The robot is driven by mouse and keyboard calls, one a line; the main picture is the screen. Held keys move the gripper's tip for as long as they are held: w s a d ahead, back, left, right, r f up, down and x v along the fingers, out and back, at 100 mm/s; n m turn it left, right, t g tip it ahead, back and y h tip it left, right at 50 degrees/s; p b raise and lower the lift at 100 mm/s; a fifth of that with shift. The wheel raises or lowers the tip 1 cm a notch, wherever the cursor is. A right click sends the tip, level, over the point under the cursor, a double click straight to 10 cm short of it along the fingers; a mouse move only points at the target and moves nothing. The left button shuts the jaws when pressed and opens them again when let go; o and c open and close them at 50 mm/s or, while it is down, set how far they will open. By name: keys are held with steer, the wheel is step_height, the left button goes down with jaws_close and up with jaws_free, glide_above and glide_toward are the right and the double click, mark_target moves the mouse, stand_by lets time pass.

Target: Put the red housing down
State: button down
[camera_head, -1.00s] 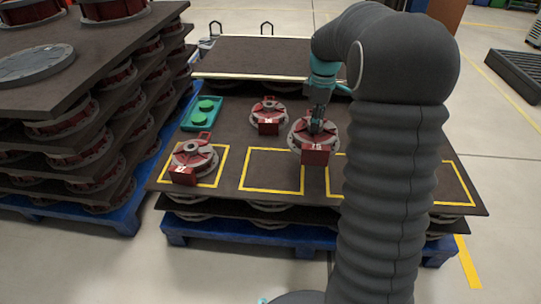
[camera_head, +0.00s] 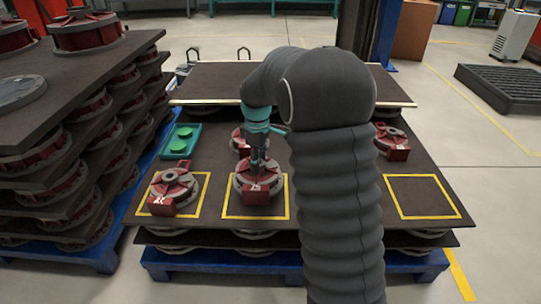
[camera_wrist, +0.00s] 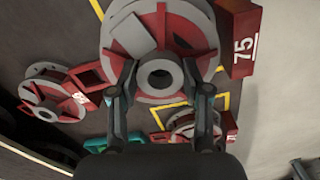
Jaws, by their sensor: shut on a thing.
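My gripper (camera_head: 258,160) is shut on the hub of a red housing (camera_head: 262,188) with a grey round flange and the number 75. The housing is upright over the second yellow square (camera_head: 232,217) from the left. I cannot tell whether it touches the dark board or hovers just above it. In the wrist view my gripper's fingers (camera_wrist: 158,75) flank the central ring of the housing (camera_wrist: 138,42), with its numbered block at the right.
Another housing (camera_head: 174,187) sits in the leftmost yellow square. One housing (camera_head: 237,143) stands behind mine, another (camera_head: 396,152) right of my arm. The right yellow square (camera_head: 423,211) is empty. A green tray (camera_head: 170,152) lies at the board's left. A tall stack (camera_head: 60,122) stands left.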

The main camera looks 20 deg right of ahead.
steer(key=shift+a+f, duration=0.1)
steer(key=shift+a, duration=0.1)
steer(key=shift+f+b, duration=0.4)
steer(key=shift+f, duration=1.5)
steer(key=c, duration=0.5)
jaws_free()
steer(key=shift+f, duration=0.2)
steer(key=shift+r, duration=0.1)
